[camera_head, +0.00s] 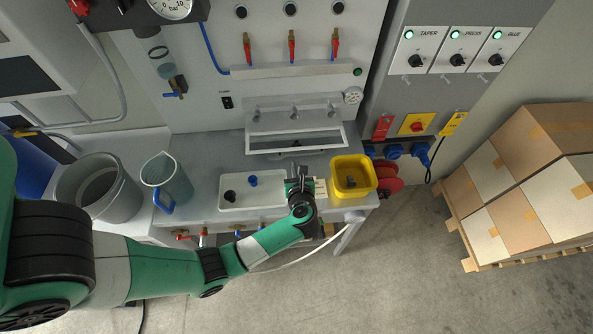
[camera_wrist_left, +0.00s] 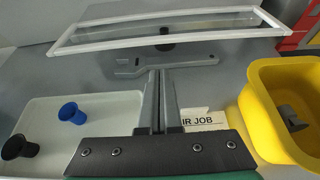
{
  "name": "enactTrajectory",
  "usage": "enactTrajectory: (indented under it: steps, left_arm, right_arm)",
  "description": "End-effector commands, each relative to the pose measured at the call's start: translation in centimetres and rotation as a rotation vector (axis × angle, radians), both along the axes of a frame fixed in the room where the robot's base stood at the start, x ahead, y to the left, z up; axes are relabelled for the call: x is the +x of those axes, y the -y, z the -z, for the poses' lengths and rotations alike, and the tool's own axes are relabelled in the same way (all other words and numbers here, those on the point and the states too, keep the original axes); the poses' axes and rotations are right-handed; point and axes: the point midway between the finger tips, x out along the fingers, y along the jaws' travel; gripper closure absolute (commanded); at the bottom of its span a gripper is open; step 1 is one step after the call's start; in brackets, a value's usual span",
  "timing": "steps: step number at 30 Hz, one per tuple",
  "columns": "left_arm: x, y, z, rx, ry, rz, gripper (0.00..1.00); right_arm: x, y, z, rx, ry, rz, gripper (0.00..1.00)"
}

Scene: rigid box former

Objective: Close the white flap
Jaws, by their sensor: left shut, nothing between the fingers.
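The white flap (camera_head: 296,151) is a long white frame around a clear pane on the front of the grey panel. It hangs open, projecting out over the back of the bench. In the left wrist view its frame (camera_wrist_left: 165,43) spans the top of the picture. My left gripper (camera_head: 299,170) is shut and empty, just in front of and below the flap's outer edge. In the left wrist view my fingers (camera_wrist_left: 160,74) point towards the flap, apparently without touching it. My right gripper is in neither view.
A grey spanner (camera_wrist_left: 125,68) lies behind my fingertips. A white tray (camera_head: 235,203) with a black and a blue cup is to the left, a yellow bin (camera_head: 367,181) to the right. A label (camera_wrist_left: 205,122) lies beside my fingers. A jug (camera_head: 167,180) stands further left.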

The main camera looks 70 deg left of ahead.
Motion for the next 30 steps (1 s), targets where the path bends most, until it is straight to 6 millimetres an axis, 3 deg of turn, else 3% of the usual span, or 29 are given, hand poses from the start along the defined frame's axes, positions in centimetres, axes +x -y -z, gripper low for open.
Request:
enactTrajectory:
  steps: [3,9,23,30]
  left_arm:
    - [0.7,-2.2,1.3,0.001,0.000,-0.004,1.00]
    - [1.5,-4.7,2.4,0.000,-0.001,-0.002,1.00]
    - [1.8,-5.4,2.5,0.000,0.000,0.000,1.00]
    - [0.9,-6.0,1.8,-0.032,-0.009,-0.018,1.00]
  right_arm:
    - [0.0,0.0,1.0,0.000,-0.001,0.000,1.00]
    - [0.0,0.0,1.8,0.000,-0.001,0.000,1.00]
    - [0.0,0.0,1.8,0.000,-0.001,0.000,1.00]
    - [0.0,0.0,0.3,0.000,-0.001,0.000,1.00]
